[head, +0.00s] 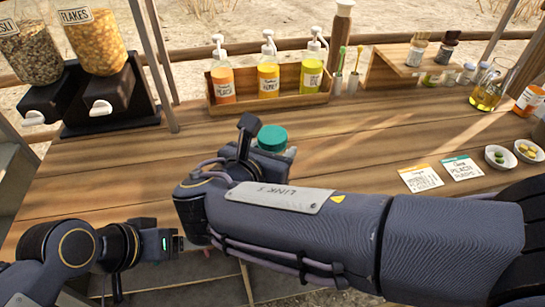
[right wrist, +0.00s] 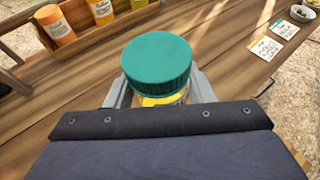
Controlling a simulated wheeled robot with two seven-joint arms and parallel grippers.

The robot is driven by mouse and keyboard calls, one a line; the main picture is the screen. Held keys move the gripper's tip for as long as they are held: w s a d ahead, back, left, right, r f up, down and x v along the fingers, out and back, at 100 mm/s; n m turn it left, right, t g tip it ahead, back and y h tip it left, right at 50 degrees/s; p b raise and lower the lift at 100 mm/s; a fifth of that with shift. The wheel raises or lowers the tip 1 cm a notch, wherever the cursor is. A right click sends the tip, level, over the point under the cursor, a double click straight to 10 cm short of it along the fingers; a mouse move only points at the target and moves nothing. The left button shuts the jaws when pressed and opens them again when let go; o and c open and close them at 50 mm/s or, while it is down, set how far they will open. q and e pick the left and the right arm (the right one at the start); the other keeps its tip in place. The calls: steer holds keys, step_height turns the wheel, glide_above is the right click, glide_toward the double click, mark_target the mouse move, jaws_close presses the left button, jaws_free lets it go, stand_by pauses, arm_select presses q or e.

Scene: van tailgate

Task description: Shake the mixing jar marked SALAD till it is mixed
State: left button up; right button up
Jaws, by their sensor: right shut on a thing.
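A jar with a teal screw lid (head: 272,137) is above the wooden counter, behind my right wrist in the head view. In the right wrist view its lid (right wrist: 157,62) faces the camera, and a little clear wall with yellow contents shows below it. My right gripper (right wrist: 161,93) is shut around the jar, with a grey finger on each side under the lid. Most of the jar is hidden, and no SALAD marking can be read. My left gripper (head: 172,243) is at the lower left, apart from the jar; its fingers do not show clearly.
A wooden rack (head: 270,103) with several pump bottles stands at the back. Cereal dispensers (head: 100,95) stand at the left. Two cards (head: 421,178), small bowls (head: 500,158) and an oil flask (head: 487,95) are at the right. The counter (head: 110,175) left of the jar is clear.

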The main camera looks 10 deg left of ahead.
mark_target(271, 133)
step_height(271, 133, up, 7)
steer(key=shift+w+a+r, duration=0.1)
steer(key=shift+w+a, duration=0.05)
steer(key=shift+s+d+f, duration=0.1)
steer(key=shift+d+f, duration=0.1)
steer(key=shift+f, duration=1.8)
steer(key=shift+s+d+f, duration=0.1)
steer(key=shift+d+f, duration=0.1)
steer(key=shift+f, duration=1.75)
steer(key=shift+w+a+r, duration=0.15)
steer(key=shift+a, duration=0.15)
steer(key=shift+d, duration=0.2)
steer(key=shift+a, duration=0.1)
